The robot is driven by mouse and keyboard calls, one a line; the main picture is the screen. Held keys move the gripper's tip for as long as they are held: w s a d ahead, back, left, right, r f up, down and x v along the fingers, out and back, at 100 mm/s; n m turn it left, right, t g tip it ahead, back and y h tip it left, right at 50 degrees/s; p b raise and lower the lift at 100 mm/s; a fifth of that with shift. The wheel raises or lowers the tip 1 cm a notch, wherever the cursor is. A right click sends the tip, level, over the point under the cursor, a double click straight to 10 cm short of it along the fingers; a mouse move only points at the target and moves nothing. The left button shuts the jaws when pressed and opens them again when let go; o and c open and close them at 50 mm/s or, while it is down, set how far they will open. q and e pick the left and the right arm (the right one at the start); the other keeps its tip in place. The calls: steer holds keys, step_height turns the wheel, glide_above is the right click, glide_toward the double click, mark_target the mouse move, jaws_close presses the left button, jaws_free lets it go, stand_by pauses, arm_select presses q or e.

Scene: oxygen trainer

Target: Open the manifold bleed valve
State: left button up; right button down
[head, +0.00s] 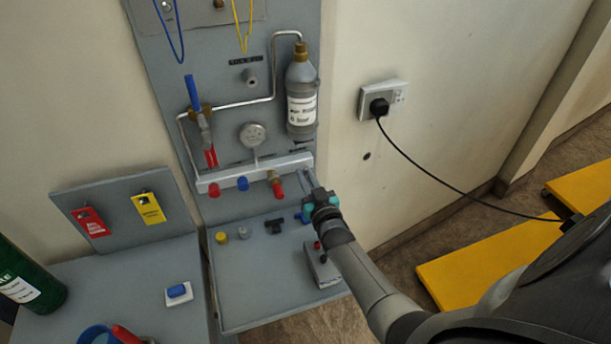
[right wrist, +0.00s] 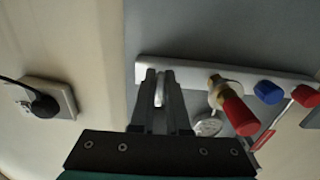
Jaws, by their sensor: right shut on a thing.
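The pale manifold bar (head: 222,178) runs across the grey wall panel, with red and blue caps along its front. My right gripper (head: 309,183) is at the right end of the bar, its fingers pointing up at it. In the right wrist view the fingers (right wrist: 160,78) are shut on a narrow pale part, the manifold bleed valve (right wrist: 160,92), beside the end of the bar (right wrist: 190,72). The fingers hide most of the valve, so its angle is hard to tell. My left gripper is not in view.
A bottle (head: 301,95) and a round gauge (head: 253,135) are above the manifold. Small coloured parts and a grey block (head: 322,268) are on the shelf (head: 250,300) below. A socket with a black plug (head: 379,106) is on the wall to the right.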

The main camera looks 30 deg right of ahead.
steer(key=c, duration=0.9)
jaws_free()
steer(key=shift+s+a, duration=0.15)
steer(key=shift+s, duration=0.35)
steer(key=p+v, duration=0.2)
steer(key=v, duration=1.2)
steer(key=shift+s+f, duration=0.1)
